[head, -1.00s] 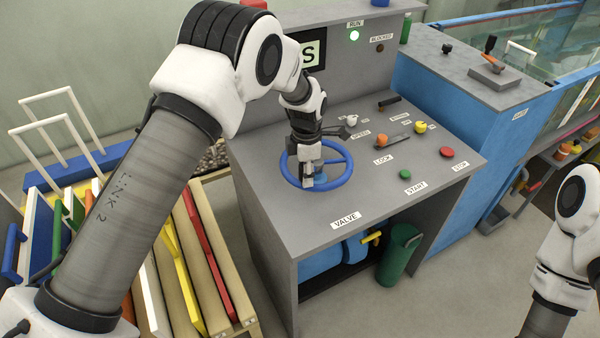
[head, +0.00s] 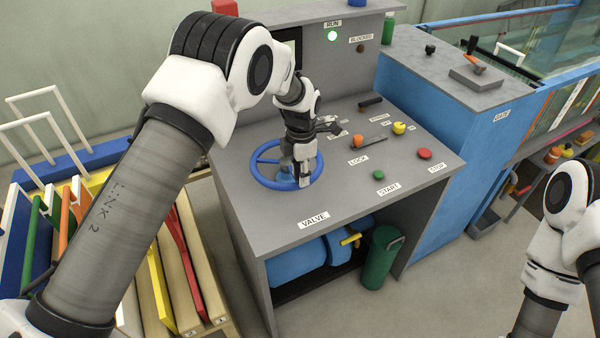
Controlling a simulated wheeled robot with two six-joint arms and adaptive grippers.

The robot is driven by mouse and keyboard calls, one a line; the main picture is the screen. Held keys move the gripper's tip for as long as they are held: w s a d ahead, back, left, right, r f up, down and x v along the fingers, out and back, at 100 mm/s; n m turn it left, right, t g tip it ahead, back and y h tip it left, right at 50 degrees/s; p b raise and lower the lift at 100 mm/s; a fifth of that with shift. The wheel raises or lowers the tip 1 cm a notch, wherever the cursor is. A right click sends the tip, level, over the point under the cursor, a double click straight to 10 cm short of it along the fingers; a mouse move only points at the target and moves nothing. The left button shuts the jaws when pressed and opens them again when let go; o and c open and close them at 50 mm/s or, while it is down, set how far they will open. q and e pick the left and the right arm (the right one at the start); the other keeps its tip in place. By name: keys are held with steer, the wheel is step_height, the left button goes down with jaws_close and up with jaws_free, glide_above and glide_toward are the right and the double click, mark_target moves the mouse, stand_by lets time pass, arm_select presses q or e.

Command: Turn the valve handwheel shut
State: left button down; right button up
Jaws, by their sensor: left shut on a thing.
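The blue valve handwheel (head: 258,174) lies flat on the grey console top, above the VALVE label (head: 314,219). My left gripper (head: 304,181) reaches down to the front right part of its rim and is shut on it. The fingers and wrist hide that part of the rim and some of the spokes. My right arm shows at the right edge; its gripper is out of view.
The console (head: 340,196) also carries a green START button (head: 379,175), a red STOP button (head: 424,154), a yellow knob (head: 399,128) and a LOCK lever (head: 374,141). The RUN lamp (head: 332,36) glows green. Racked coloured boards (head: 185,262) stand at left.

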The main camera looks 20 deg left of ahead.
arm_select(q)
steer(key=shift+w+d, duration=0.2)
steer(key=shift+w+r, duration=0.1)
steer(key=shift+r, duration=0.1)
steer(key=c, duration=0.8)
jaws_free()
steer(key=shift+d, duration=0.1)
step_height(320, 180, up, 12)
steer(key=shift+f, duration=0.1)
